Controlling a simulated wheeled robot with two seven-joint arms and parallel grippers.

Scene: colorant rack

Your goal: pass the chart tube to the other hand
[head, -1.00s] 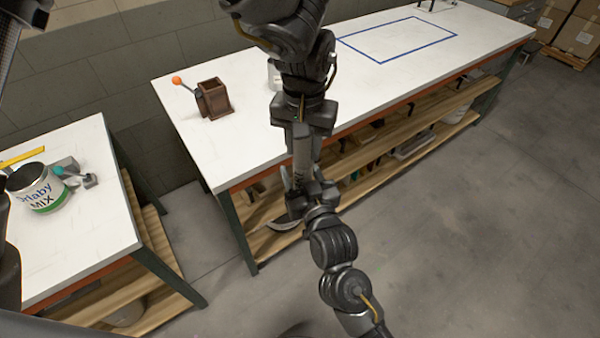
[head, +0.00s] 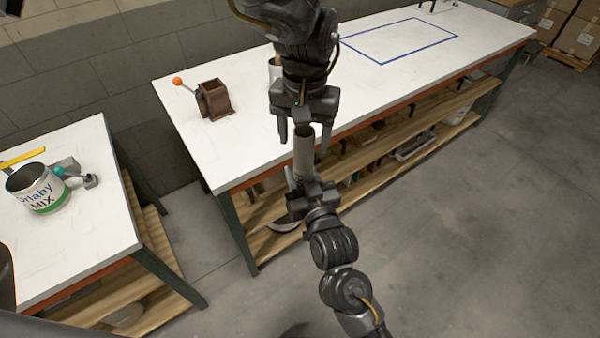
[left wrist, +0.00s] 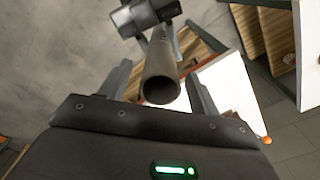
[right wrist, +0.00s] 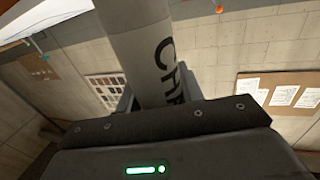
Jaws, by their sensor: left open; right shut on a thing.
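The chart tube (head: 304,157) is a grey cylinder, upright in front of the long bench. My right gripper (head: 312,188) is shut on its lower part. My left gripper (head: 304,132) is above it, open, its two fingers spread on either side of the tube's upper end. In the left wrist view the tube's round end (left wrist: 162,88) sits between the open fingers, with gaps on both sides, and my right gripper (left wrist: 143,18) holds it farther along. In the right wrist view the tube (right wrist: 147,55) shows dark lettering, partly hidden by my gripper.
The long white bench (head: 215,150) bears a brown box (head: 214,100) with an orange-knobbed rod and a blue taped rectangle (head: 400,40). A second white table (head: 85,225) at left holds a labelled can (head: 40,190). Open floor lies at right.

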